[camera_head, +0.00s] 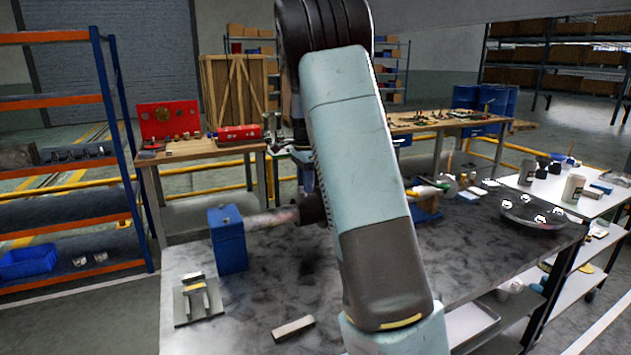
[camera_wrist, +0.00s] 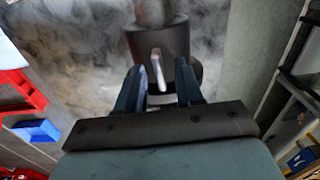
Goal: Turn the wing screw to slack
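The wing screw (camera_wrist: 157,66) shows in the wrist view as a slim bright metal wing on a dark cylindrical collar (camera_wrist: 152,40). My gripper (camera_wrist: 160,70) has its two blue-grey fingers apart, one on each side of the wing. A gap shows on both sides of the wing, so the fingers do not appear to touch it. In the head view, a dark collar (camera_head: 312,208) sits on a horizontal shaft (camera_head: 268,219) running from a blue block (camera_head: 228,240).
The bench top (camera_head: 262,290) is mottled grey. A small metal bracket (camera_head: 200,298) and a light bar (camera_head: 293,328) lie at its front left. A round metal flange (camera_head: 534,212) lies at the right. The bench front between bracket and bar is clear.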

